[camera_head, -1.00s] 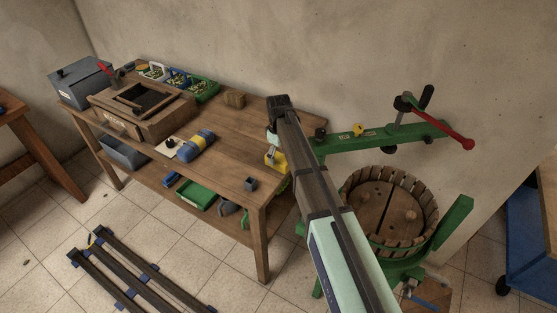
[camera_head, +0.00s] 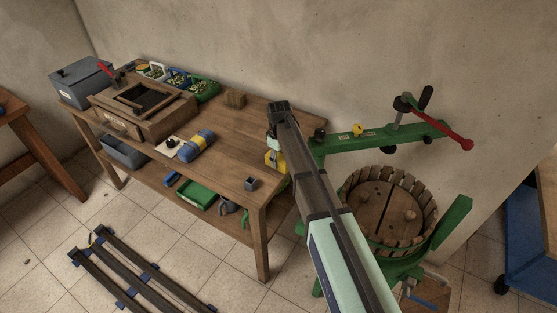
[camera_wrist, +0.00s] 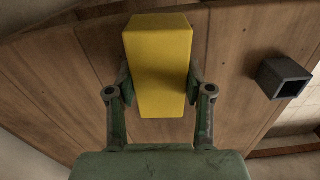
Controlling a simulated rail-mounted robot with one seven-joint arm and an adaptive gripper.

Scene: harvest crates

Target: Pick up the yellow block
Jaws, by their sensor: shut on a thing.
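The yellow block (camera_wrist: 160,62) fills the upper middle of the wrist view, between the two fingers of my gripper (camera_wrist: 160,88). The fingers are shut on it from both sides. In the head view, part of the yellow block (camera_head: 270,161) shows at the right end of the wooden workbench, beside my arm. My gripper there is mostly hidden by the arm. I cannot tell from these views how far the block is above the bench.
A small grey hollow block (camera_head: 250,184) lies on the wooden workbench (camera_head: 225,130) near its front edge; it also shows in the wrist view (camera_wrist: 284,78). A green press (camera_head: 455,225) stands right.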

